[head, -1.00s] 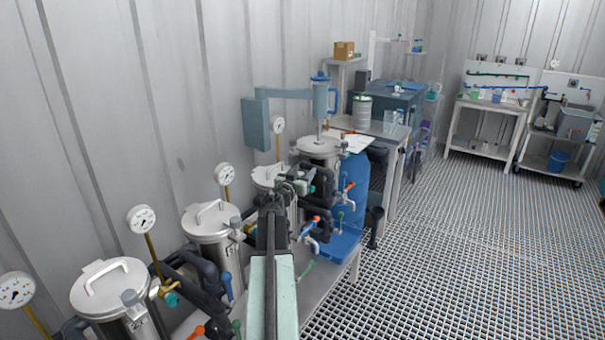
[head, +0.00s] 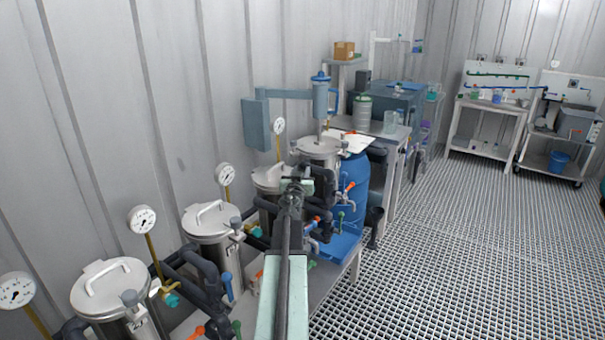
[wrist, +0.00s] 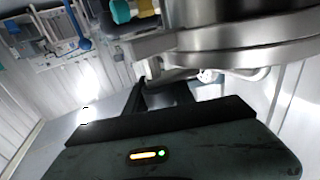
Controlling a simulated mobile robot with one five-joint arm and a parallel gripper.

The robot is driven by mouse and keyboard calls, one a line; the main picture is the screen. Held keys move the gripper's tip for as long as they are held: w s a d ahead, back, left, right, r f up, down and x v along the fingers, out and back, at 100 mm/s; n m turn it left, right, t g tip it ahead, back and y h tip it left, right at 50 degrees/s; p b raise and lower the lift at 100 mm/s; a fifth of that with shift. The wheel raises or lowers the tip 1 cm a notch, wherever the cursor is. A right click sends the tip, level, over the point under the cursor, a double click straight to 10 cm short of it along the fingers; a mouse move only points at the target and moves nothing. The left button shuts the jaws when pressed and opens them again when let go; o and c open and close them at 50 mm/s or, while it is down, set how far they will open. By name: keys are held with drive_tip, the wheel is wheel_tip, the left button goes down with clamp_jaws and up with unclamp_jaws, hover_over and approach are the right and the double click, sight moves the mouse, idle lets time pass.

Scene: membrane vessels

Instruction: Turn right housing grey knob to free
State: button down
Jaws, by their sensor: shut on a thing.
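The right housing (head: 268,179) is a steel vessel with a lid, third in the row along the wall, partly hidden by my arm in the head view. Its steel body and rim (wrist: 240,40) fill the top right of the wrist view. My gripper (head: 297,183) is at the right side of this housing, near lid height. In the wrist view its dark jaws (wrist: 163,92) are close below the rim and shut on the grey knob. The knob itself is mostly hidden by the jaws, so its turn position cannot be read.
Two similar housings (head: 208,222) with gauges stand to the left. Dark pipes and coloured valve handles crowd the bench below. The grating floor (head: 440,250) at right is clear.

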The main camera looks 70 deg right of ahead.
drive_tip(key=n+t+y, duration=0.2)
drive_tip(key=t, duration=0.1)
drive_tip(key=w+n+t+y, duration=0.1)
drive_tip(key=n+t+y, duration=0.1)
drive_tip(key=n+t, duration=0.1)
drive_tip(key=n+t+y, duration=0.2)
drive_tip(key=n+t, duration=0.1)
drive_tip(key=t, duration=0.2)
drive_tip(key=shift+w+a+y, duration=0.3)
drive_tip(key=shift+a+y, duration=0.05)
drive_tip(key=shift+y, duration=0.05)
drive_tip(key=n+t+y, duration=0.1)
drive_tip(key=y, duration=0.1)
drive_tip(key=n+t+y, duration=0.1)
drive_tip(key=n, duration=0.1)
drive_tip(key=a+n+y, duration=0.1)
drive_tip(key=y, duration=0.1)
drive_tip(key=shift+w+t+y, duration=0.25)
drive_tip(key=shift+t+y, duration=0.05)
drive_tip(key=shift+t, duration=0.1)
drive_tip(key=shift+w+a+n+t+y, duration=0.1)
drive_tip(key=shift+a+n+t+y, duration=0.15)
drive_tip(key=shift+n+y, duration=0.65)
drive_tip(key=shift+a+n+t+y, duration=0.2)
drive_tip(key=shift+n+y, duration=0.4)
drive_tip(key=shift+y, duration=0.5)
drive_tip(key=c, duration=1.1)
unclamp_jaws()
drive_tip(key=shift+o, duration=0.2)
